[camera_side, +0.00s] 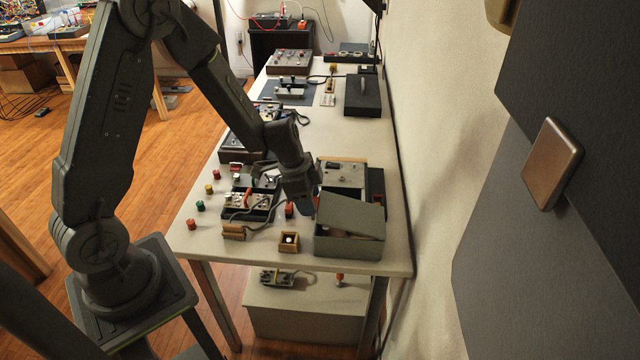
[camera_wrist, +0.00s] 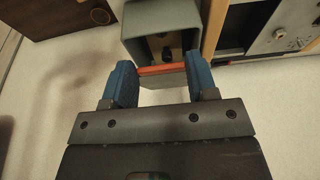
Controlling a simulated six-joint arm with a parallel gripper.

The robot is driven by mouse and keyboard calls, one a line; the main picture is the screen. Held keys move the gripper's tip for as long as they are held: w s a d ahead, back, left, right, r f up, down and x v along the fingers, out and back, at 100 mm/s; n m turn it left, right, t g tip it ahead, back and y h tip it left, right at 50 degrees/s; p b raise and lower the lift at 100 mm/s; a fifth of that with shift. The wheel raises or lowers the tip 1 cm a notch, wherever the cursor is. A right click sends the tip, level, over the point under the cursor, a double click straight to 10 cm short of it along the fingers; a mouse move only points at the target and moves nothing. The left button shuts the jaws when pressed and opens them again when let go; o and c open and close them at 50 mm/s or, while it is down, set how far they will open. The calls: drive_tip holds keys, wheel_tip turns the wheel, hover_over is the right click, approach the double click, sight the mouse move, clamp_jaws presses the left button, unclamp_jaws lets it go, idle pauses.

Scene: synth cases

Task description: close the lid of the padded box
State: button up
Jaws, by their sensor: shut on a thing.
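The padded box (camera_side: 345,242) is a grey-green box at the near right corner of the white table. Its lid (camera_side: 352,212) is tilted over it, with a dark wedge-shaped gap along the near side. My gripper (camera_side: 309,207) is at the left upper edge of the box. In the wrist view my gripper (camera_wrist: 161,84) has blue fingertips on either side of a grey piece with an orange-red edge (camera_wrist: 162,69), which appears to be the lid's edge. A grey-green hollow shape (camera_wrist: 160,35) with a dark inside lies beyond it. The exact finger contact is hidden in the side view.
A wood-edged instrument panel (camera_side: 344,174) stands just behind the box. A small wooden box with a white knob (camera_side: 289,241) and a cabled device (camera_side: 250,203) lie to the left. Several coloured knobs stand near the left edge. The wall is close on the right.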

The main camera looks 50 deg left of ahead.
drive_tip(key=shift+s+a+f, duration=0.15)
drive_tip(key=shift+f, duration=0.55)
drive_tip(key=shift+s+a+f, duration=0.1)
drive_tip(key=shift+s+f, duration=0.1)
drive_tip(key=shift+f, duration=0.55)
drive_tip(key=shift+s+a+f, duration=0.15)
drive_tip(key=shift+f, duration=0.55)
drive_tip(key=o, duration=1.3)
drive_tip(key=shift+w, duration=0.1)
drive_tip(key=shift+r, duration=0.25)
drive_tip(key=v, duration=1.3)
drive_tip(key=shift+r, duration=0.2)
